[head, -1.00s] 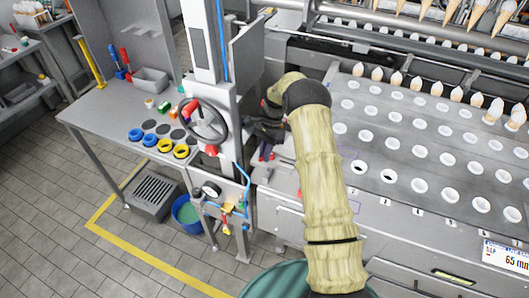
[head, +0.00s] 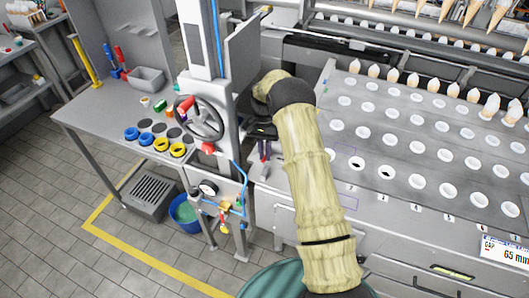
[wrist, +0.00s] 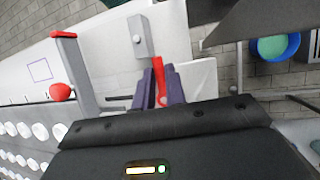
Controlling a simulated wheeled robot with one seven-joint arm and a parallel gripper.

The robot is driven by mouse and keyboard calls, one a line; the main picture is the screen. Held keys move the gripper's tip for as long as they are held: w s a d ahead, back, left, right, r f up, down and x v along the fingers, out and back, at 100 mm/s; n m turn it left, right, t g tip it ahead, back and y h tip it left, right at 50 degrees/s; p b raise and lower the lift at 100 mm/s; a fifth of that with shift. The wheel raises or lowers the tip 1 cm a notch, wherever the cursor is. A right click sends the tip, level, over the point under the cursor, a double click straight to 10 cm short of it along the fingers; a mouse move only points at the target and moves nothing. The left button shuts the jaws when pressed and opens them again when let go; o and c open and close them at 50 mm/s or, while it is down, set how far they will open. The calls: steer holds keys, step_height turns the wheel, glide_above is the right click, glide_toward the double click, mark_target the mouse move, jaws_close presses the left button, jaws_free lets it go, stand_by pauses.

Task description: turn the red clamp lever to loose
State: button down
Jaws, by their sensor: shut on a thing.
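The red clamp lever (wrist: 159,72) is a flat red bar at the middle of the wrist view. Its lower part lies between the two dark purple fingers of my gripper (wrist: 161,88), which are shut on it. In the head view my gripper (head: 263,150) is small and dark beside the machine's left end, mostly hidden by my arm. The lever cannot be made out clearly there.
A red ball knob (wrist: 60,91) and a red-topped post (wrist: 64,36) stand left in the wrist view. In the head view a handwheel (head: 218,129) on a grey column is close left of my gripper. The perforated cone plate (head: 400,150) spreads to the right.

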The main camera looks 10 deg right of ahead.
steer(key=shift+w+r, duration=0.1)
steer(key=c, duration=1.5)
jaws_free()
steer(key=shift+o, duration=0.2)
steer(key=p+v, duration=0.7)
steer(key=v, duration=1)
steer(key=shift+r+p, duration=0.2)
steer(key=shift+p, duration=0.15)
steer(key=shift+d+f+p, duration=0.1)
steer(key=shift+p, duration=0.3)
